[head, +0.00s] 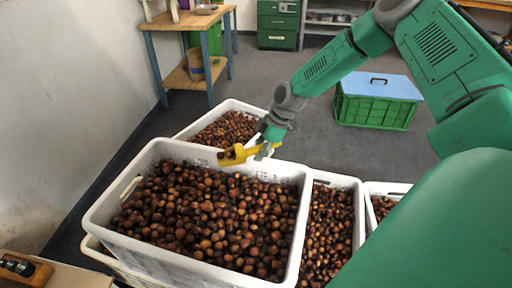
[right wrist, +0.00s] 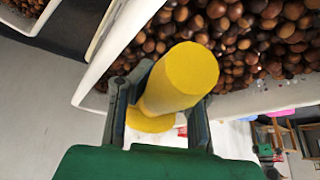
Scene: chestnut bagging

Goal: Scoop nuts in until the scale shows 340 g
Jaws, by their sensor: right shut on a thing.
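A large white crate (head: 292,232) full of brown chestnuts (head: 205,215) stands in the middle of the head view. My right gripper (head: 266,146) is above the crate's far edge and is shut on a yellow scoop (head: 238,154). Something brown, perhaps a few nuts, shows at the scoop's left end. In the right wrist view the yellow scoop handle (right wrist: 180,80) sits between the two fingers of my gripper (right wrist: 158,104), with nuts beyond it. My left gripper is not in view. No scale or reading can be made out.
More white crates of nuts stand behind (head: 228,128) and to the right (head: 335,225). A cardboard box (head: 70,276) is at the lower left. A wooden workbench (head: 185,22) and a green crate with a blue lid (head: 378,88) stand farther back on open floor.

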